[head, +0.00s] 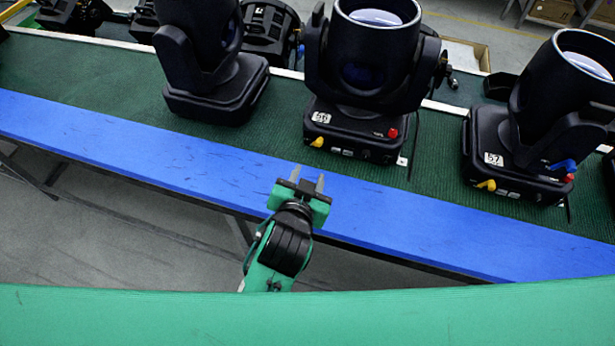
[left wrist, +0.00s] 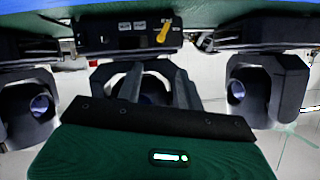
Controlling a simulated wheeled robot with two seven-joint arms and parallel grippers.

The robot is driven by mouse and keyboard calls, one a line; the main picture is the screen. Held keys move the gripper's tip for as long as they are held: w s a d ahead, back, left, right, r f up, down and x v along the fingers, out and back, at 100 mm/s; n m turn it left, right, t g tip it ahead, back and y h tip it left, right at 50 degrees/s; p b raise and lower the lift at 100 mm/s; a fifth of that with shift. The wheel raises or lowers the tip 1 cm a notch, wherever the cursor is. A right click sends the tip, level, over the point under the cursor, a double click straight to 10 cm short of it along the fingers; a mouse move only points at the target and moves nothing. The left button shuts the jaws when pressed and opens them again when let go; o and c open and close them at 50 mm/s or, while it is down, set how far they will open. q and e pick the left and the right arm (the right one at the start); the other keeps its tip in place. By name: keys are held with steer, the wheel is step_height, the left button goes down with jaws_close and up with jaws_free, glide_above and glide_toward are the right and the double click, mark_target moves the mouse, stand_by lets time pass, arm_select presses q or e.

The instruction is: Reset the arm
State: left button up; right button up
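My left gripper (head: 308,182) is over the blue edge strip of the bench in the head view, with its two grey fingers apart and nothing between them. It also shows in the left wrist view (left wrist: 158,84), again with a gap between the fingers. The nearest par can (head: 365,75), a black moving-head light with a label and a red and a yellow plug, stands upright beyond the gripper, apart from it. Another par can (head: 545,120) stands at the right and one more (head: 212,65) at the left. My right gripper is not in the head view.
The bench has a dark green mat (head: 95,75) and a blue front strip (head: 430,222). More black lights (head: 270,30) stand behind at the top left. A cardboard box (head: 468,52) is behind the bench. The blue strip is clear on both sides of my gripper.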

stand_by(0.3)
arm_select(q)
steer(key=s+a+f+n+g+y, duration=0.1)
steer(key=s+a+f+n+g, duration=0.1)
steer(key=s+a+f+g, duration=0.6)
steer(key=s+a+f+n+g+y, duration=0.1)
steer(key=s+a+f+g+y, duration=0.15)
steer(key=s+a, duration=1.05)
steer(key=s+b+x, duration=0.1)
steer(key=s+x, duration=0.1)
steer(key=x, duration=1.4)
steer(key=s+a+f+x, duration=0.1)
steer(key=s+x, duration=0.1)
steer(key=x, duration=1.3)
steer(key=s+a+f+g+b, duration=0.1)
steer(key=s+a+f, duration=0.2)
steer(key=s+f, duration=1.6)
step_height(320, 180, down, 4)
steer(key=shift+s+a+r+g, duration=0.15)
steer(key=shift+s+a+g, duration=0.1)
steer(key=shift+g, duration=0.1)
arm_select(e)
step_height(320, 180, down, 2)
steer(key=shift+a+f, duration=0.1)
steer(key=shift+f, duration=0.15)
